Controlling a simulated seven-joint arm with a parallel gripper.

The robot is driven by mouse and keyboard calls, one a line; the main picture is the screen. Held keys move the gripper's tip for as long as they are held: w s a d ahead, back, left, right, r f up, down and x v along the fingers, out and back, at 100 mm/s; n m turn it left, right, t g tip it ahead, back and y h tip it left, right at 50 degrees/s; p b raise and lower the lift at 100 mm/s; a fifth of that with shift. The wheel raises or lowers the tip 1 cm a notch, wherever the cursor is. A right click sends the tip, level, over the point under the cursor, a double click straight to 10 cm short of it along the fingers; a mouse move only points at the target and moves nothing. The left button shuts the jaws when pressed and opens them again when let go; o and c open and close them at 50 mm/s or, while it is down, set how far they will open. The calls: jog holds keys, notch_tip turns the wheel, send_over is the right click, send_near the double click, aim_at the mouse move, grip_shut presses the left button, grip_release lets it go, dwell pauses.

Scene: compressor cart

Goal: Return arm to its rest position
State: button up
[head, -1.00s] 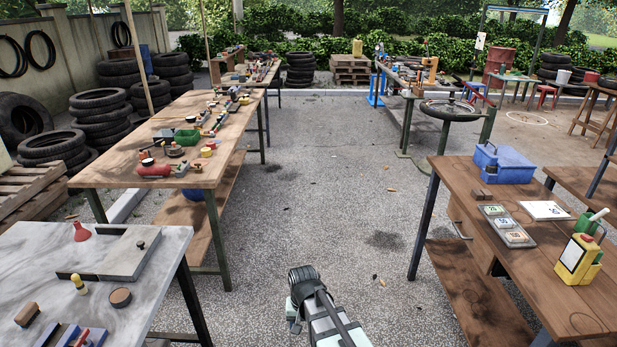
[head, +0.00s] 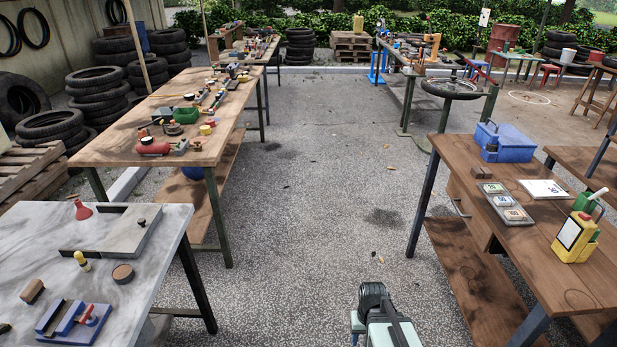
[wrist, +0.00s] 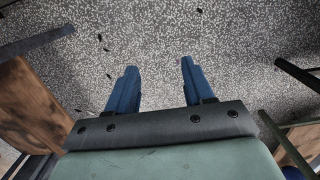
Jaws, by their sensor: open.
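My gripper (wrist: 157,88) shows in the wrist view with its two blue fingers apart and nothing between them. Beyond the fingers is only speckled pavement. In the head view part of my arm shows at the bottom, right of centre, over the pavement between the tables. The fingers cannot be made out in the head view.
A grey-topped table (head: 165,262) stands at the near left, with a blue fixture (head: 72,322) on it. A wooden workbench (head: 110,150) with parts stands behind it. A brown table (head: 480,225) with a blue toolbox (head: 505,142) and yellow container (head: 574,238) stands right. The central pavement (head: 310,220) is clear.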

jog(key=s+f+g, duration=0.3)
jog(key=s+f, duration=0.5)
jog(key=s, duration=0.5)
jog(key=s+f+g, duration=0.3)
jog(key=s+f, duration=0.5)
jog(key=s, duration=0.5)
jog(key=shift+s+f, duration=0.3)
jog(key=shift+f, duration=0.05)
